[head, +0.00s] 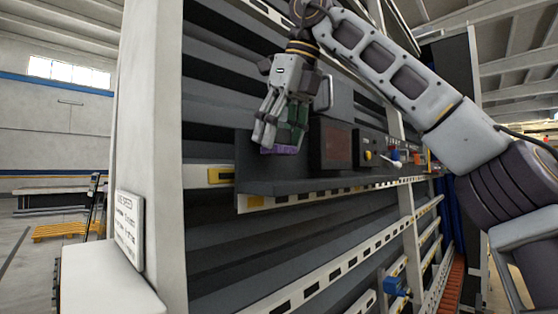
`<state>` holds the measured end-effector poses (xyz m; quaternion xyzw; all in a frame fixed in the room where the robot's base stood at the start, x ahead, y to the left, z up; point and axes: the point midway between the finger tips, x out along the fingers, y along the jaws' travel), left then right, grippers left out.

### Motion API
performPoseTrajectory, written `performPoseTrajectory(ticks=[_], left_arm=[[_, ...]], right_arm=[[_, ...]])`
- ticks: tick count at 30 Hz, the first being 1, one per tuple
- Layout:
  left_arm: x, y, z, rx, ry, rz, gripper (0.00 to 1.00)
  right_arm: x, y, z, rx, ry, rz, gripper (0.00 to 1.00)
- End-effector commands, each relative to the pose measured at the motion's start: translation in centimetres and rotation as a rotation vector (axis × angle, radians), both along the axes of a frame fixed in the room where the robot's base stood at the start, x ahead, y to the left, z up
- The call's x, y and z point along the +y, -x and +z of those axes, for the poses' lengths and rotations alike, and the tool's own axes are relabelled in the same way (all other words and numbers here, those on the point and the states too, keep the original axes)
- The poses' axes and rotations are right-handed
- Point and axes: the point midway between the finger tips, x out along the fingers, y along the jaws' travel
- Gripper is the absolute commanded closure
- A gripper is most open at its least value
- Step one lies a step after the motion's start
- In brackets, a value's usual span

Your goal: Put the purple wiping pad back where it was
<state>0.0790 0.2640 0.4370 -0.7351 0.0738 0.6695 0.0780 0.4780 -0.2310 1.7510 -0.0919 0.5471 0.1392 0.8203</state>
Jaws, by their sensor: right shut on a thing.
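The purple wiping pad (281,150) shows as a small purple strip under the fingers of my right gripper (278,136). My right gripper is shut on it and points downward, in front of the dark shelf of the washer (262,188). A dark green part (297,115) shows just above the pad, between the fingers. The pad is close to the left part of the shelf; I cannot tell whether it touches it. The fingers hide much of the pad. My left gripper is not in view.
A dark box with a reddish panel (336,146) stands on the shelf right of my right gripper, with a control box (372,148) beyond it. A white post (152,110) rises at left. A sign (129,228) stands at lower left. The shelf's left end looks clear.

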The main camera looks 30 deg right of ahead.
Motion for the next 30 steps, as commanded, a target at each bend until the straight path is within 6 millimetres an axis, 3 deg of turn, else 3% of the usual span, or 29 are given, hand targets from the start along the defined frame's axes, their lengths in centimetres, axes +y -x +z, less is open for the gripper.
performPoseTrajectory(ticks=[6, 20, 30], left_arm=[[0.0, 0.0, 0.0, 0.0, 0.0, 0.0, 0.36], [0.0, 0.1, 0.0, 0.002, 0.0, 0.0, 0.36], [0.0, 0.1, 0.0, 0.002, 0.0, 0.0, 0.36]], right_arm=[[0.1, -0.1, -1.1, 0.003, 0.001, 0.002, 0.64], [0.0, -0.1, -1.4, 0.003, 0.001, 0.002, 0.64], [0.0, -0.1, -3.7, 0.003, -0.001, 0.003, 0.64]])
